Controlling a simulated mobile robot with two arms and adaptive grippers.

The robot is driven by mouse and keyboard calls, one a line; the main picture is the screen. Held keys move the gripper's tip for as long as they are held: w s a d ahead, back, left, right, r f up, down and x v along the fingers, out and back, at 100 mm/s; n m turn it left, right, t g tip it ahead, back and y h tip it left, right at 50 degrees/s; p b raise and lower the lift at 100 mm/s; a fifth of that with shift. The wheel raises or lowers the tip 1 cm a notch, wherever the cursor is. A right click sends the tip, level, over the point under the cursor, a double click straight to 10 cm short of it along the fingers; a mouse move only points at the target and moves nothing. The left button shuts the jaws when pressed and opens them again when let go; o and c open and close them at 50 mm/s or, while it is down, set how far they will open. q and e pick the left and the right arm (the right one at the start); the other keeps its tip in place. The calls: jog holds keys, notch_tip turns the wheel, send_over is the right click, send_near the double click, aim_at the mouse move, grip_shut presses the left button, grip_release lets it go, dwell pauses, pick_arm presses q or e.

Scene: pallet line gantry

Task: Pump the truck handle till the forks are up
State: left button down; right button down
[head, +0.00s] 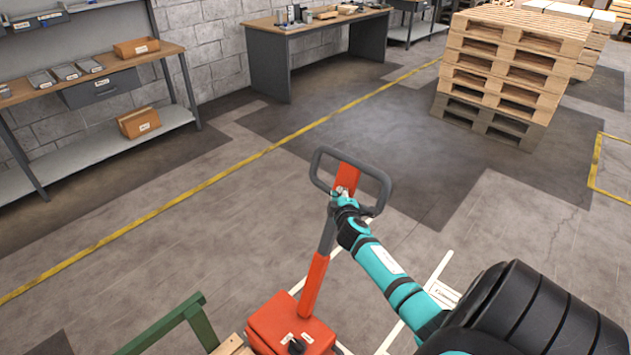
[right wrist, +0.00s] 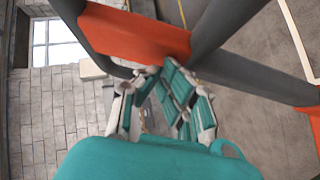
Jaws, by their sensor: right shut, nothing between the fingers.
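The truck handle (head: 347,176) is a dark grey loop with an orange middle piece, on a grey and orange shaft above the red-orange truck body (head: 290,325). It stands tilted slightly to the right. My right gripper (head: 343,192) is at the lower part of the loop, in front of the orange piece. In the right wrist view its fingers (right wrist: 160,100) are shut with nothing between them, just below the orange piece (right wrist: 135,35) and grey bars of the handle. I cannot tell whether they touch it. The forks are out of view. My left gripper is not in view.
A green rail (head: 165,325) and a bit of wood (head: 232,346) are left of the truck body. A pallet stack (head: 510,70) stands at the back right. A workbench (head: 300,40) and shelf bench (head: 90,85) line the wall. The floor between is clear.

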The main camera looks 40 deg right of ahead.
jog(key=d+f+b, duration=0.3)
jog(key=d+f, duration=0.2)
jog(key=d, duration=0.6)
jog(key=shift+w+m+y, duration=0.3)
jog(key=shift+w+m, duration=0.1)
